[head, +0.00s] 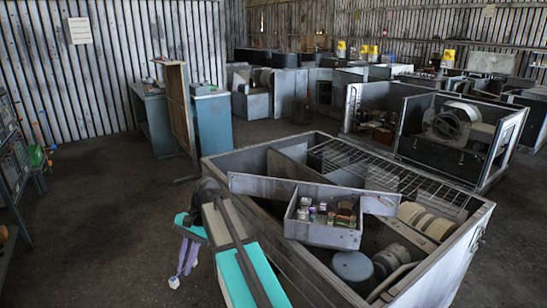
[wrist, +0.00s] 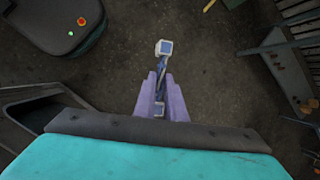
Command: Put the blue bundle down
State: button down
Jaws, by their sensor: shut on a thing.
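The blue bundle (wrist: 161,76) is a short, slim blue strand with a pale, square end piece. In the wrist view it lies between the two purple fingers of my gripper (wrist: 161,99) and sticks out past their tips. In the head view my gripper (head: 187,258) hangs at the lower middle left, pointing down, with the bundle's pale end (head: 174,282) below it. My gripper is shut on the bundle. Dark floor shows behind it in both views. The part between the fingers is partly hidden.
A large open grey housing (head: 458,257) stands right of my arm, with a small tray (head: 322,233) of parts across its top. A shelf rack (head: 12,165) is at the far left. Blue-grey cabinets (head: 213,122) stand behind. The floor (head: 95,225) at left is clear.

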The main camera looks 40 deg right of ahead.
jog(key=s+f, duration=0.3)
jog(key=f, duration=0.9)
jog(key=shift+s+f, duration=0.15)
jog(key=shift+s, duration=0.1)
jog(key=shift+s, duration=0.1)
